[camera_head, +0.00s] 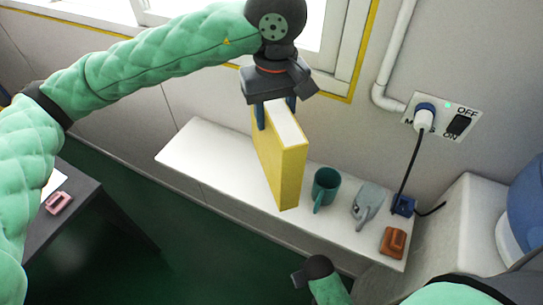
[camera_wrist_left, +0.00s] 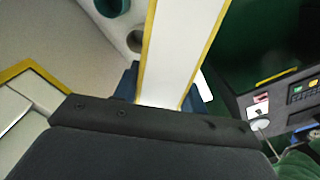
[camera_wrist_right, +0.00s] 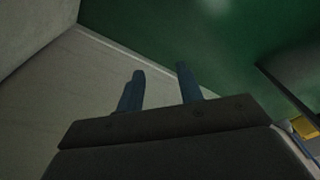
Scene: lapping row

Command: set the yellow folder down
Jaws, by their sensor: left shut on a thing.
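The yellow folder (camera_head: 278,165) is a thick upright box file with a white top face. My left gripper (camera_head: 275,114) is shut on its upper end from above, over the white shelf (camera_head: 195,150). In the left wrist view the folder (camera_wrist_left: 183,45) stands between the blue fingers (camera_wrist_left: 160,85). Whether its bottom touches the shelf cannot be told. My right gripper (camera_wrist_right: 158,88) has its fingers apart with nothing between them. In the head view only part of the right arm shows, low in front of the shelf.
On the shelf right of the folder are a teal mug (camera_head: 325,186), a grey tool (camera_head: 367,202), a blue block (camera_head: 403,205) with a black cable, and a brown block (camera_head: 393,242). The shelf's left part is clear. A dark desk (camera_head: 85,215) stands at left.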

